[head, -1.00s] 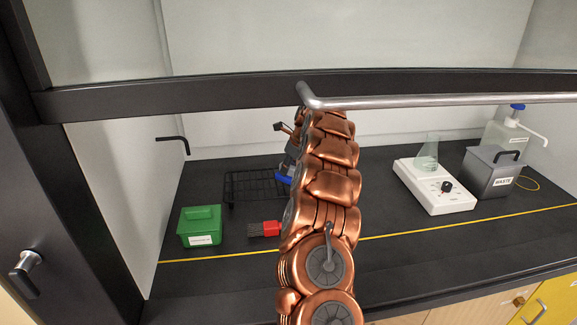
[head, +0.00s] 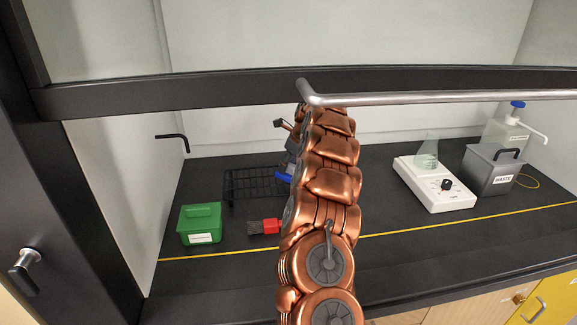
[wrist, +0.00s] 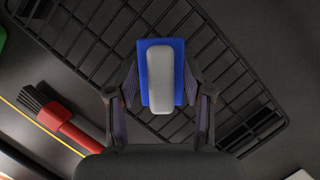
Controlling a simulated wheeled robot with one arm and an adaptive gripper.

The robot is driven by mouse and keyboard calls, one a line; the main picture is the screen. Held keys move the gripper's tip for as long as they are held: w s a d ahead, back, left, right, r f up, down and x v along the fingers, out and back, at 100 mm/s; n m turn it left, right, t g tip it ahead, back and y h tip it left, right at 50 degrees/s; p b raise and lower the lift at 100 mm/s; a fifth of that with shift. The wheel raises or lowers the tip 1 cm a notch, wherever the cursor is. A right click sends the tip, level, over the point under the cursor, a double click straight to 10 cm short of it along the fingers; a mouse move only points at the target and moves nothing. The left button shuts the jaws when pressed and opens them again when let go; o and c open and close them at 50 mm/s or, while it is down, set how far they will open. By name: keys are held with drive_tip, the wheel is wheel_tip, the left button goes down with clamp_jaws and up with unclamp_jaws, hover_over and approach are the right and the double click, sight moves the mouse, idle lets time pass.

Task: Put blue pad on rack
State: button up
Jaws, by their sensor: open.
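The blue pad (wrist: 147,75), with a grey raised grip on top, lies over the wire grid of the black rack (wrist: 228,70) in the wrist view. My gripper (wrist: 160,98) is open, with one finger on each side of the pad. I cannot tell if the pad rests on the wires or if a finger touches it. In the head view a bit of the blue pad (head: 284,176) shows at the right end of the rack (head: 250,186). My arm hides the rest of it and most of the gripper.
A red brush (head: 268,226) lies in front of the rack. A green box (head: 200,225) stands at left. A white hotplate with a flask (head: 435,187) and a grey waste bin (head: 492,170) stand at right. A metal rail (head: 430,99) crosses the opening.

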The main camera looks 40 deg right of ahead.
drive_tip(key=b+v, duration=0.2)
drive_tip(key=v, duration=0.9)
drive_tip(key=shift+r, duration=0.3)
